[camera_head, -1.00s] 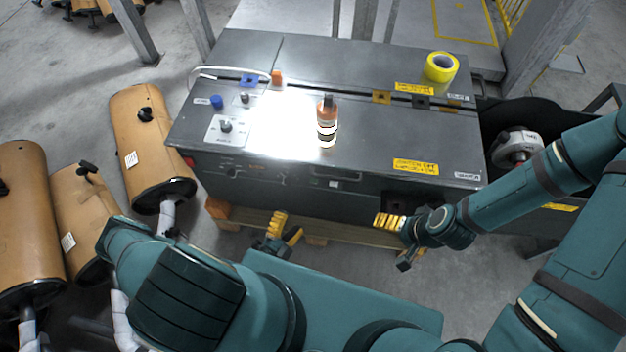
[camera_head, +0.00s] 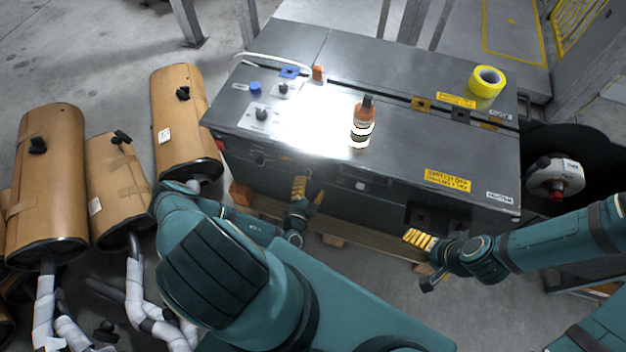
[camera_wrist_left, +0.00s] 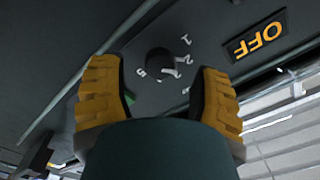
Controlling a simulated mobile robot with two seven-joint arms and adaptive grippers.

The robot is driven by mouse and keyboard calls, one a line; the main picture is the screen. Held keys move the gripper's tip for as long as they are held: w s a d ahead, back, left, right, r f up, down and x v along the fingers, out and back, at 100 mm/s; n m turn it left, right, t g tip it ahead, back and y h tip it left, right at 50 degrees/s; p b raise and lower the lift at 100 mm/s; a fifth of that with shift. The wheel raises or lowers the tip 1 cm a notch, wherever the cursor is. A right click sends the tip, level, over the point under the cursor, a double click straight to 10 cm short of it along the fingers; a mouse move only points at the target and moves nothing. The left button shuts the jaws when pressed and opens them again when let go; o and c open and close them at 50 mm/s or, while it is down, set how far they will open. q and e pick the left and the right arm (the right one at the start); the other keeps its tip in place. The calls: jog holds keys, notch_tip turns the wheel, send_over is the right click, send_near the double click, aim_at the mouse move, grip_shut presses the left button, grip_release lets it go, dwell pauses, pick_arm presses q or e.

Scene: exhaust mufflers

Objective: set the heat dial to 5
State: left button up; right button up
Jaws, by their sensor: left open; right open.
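In the left wrist view a round dark knob (camera_wrist_left: 158,62) sits on a dark panel with white digits around it. I can read a 5 at its lower left and 1 and 2 at its right; its pointer setting is unclear. My left gripper (camera_wrist_left: 160,88) is open, its yellow fingers at either side of the view, with the knob between and beyond them. No contact shows. In the head view my left gripper (camera_head: 309,192) is low at the machine's front face (camera_head: 330,182). My right gripper (camera_head: 425,262) is open and empty, in front of the machine's right part.
An orange OFF label (camera_wrist_left: 258,40) is right of the knob. On the machine top stand a bottle (camera_head: 363,122), a yellow tape roll (camera_head: 486,82) and a white-plated control (camera_head: 262,114). Brown mufflers (camera_head: 52,180) stand at the left. A wooden pallet (camera_head: 360,238) lies under the machine.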

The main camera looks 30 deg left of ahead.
pick_arm(q)
jog(key=shift+x, duration=1.25)
grip_shut()
